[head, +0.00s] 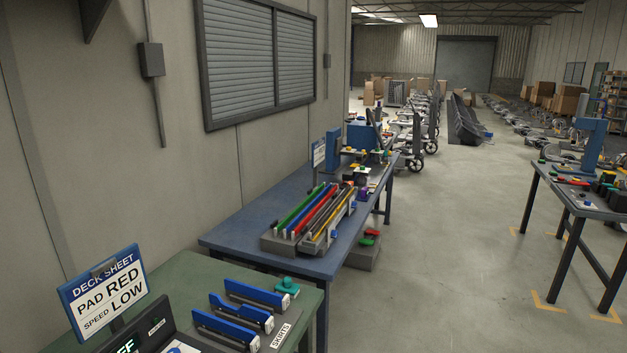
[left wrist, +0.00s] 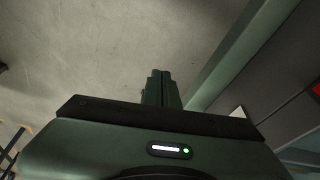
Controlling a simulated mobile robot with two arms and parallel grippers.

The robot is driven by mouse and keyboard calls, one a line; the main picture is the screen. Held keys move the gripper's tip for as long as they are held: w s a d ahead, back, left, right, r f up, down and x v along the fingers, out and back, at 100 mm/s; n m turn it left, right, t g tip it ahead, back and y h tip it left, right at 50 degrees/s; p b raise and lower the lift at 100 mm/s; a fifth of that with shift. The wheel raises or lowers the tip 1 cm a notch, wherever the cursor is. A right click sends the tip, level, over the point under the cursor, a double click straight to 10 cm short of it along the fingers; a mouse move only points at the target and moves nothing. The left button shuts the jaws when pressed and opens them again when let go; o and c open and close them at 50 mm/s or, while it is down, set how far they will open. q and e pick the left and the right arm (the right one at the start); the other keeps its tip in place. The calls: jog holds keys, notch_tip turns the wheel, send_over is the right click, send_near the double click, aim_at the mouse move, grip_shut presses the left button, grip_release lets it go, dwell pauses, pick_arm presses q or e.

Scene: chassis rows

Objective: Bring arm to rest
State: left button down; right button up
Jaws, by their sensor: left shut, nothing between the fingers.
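My left gripper (left wrist: 161,88) shows in the left wrist view, its two dark green fingers pressed together with nothing between them. It points away over a plain grey surface and touches nothing that I can see. The gripper body has a lit white bar and a green light. Neither arm shows in the head view, and my right gripper is in no view.
Another table (head: 578,200) is at right; floor (head: 440,260) between is clear.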

pick_arm(q)
jog(key=s+a+f+g+b, duration=0.1)
jog(key=s+f+b, duration=0.35)
jog(key=f, duration=1.25)
jog(key=s+f+g+b, duration=0.1)
jog(key=s+f+b, duration=0.35)
jog(key=f, duration=1.35)
jog(key=s+a+f, duration=0.2)
jog(key=s+f, duration=0.6)
jog(key=s, duration=0.3)
jog(key=shift+b, duration=0.35)
jog(key=shift+s+a, duration=0.15)
jog(key=shift+s, duration=0.05)
